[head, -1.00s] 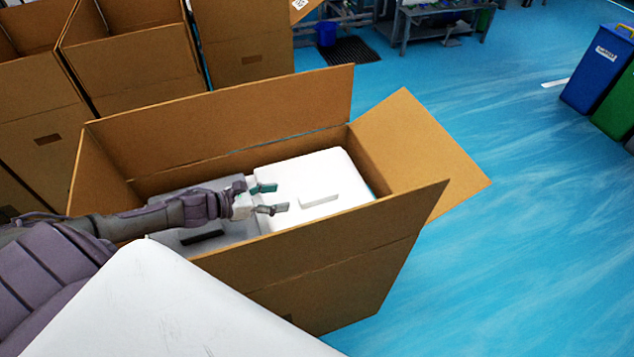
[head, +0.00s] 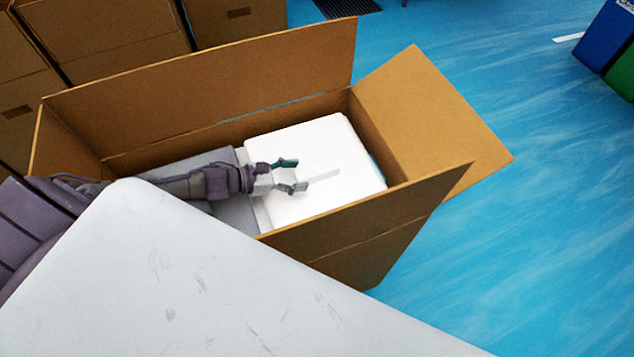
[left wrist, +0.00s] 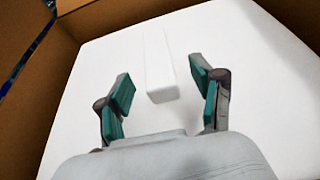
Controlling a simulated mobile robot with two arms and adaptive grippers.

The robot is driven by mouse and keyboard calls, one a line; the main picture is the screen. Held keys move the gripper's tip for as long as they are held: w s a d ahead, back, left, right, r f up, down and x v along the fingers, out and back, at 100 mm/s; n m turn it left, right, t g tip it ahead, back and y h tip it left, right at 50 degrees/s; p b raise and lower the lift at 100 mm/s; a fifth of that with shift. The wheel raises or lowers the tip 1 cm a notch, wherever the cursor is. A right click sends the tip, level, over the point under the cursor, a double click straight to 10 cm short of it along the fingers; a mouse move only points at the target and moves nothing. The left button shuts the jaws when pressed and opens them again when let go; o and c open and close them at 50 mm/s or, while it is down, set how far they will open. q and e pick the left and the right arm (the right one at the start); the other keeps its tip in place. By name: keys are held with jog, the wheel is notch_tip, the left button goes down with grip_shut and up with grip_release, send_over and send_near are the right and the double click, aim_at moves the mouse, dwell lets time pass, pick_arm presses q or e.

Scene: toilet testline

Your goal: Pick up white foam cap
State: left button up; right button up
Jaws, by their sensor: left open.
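A white foam cap (head: 345,200) lies inside an open cardboard box, at the right part of its opening. A raised white bar (head: 324,176) runs along its top. My left gripper (head: 300,174) is open and empty above the cap, at the near end of the bar. In the left wrist view, the two teal-padded fingers of my left gripper (left wrist: 163,100) stand apart. The bar (left wrist: 157,62) of the foam cap (left wrist: 240,70) reaches into the space just ahead of and between the fingers. Whether the fingers touch the cap cannot be told. My right gripper is not in view.
The cardboard box (head: 340,258) has tall walls and a flap (head: 430,125) folded out right. A greyer area (head: 222,160) lies left of the cap. More boxes (head: 105,40) stand behind. The blue floor (head: 530,250) at right is clear up to the bins (head: 604,38).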

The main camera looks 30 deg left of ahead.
aim_at(316, 170)
pick_arm(q)
jog(key=x, duration=0.1)
jog(key=b+x, duration=0.1)
jog(key=x, duration=0.2)
jog(key=shift+w+d+r, duration=0.15)
jog(key=shift+w+r, duration=0.05)
jog(key=shift+w, duration=0.25)
jog(key=shift+w+d, duration=0.2)
jog(key=shift+w, duration=0.05)
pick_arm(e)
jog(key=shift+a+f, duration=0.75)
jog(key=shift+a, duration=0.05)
pick_arm(q)
grip_shut()
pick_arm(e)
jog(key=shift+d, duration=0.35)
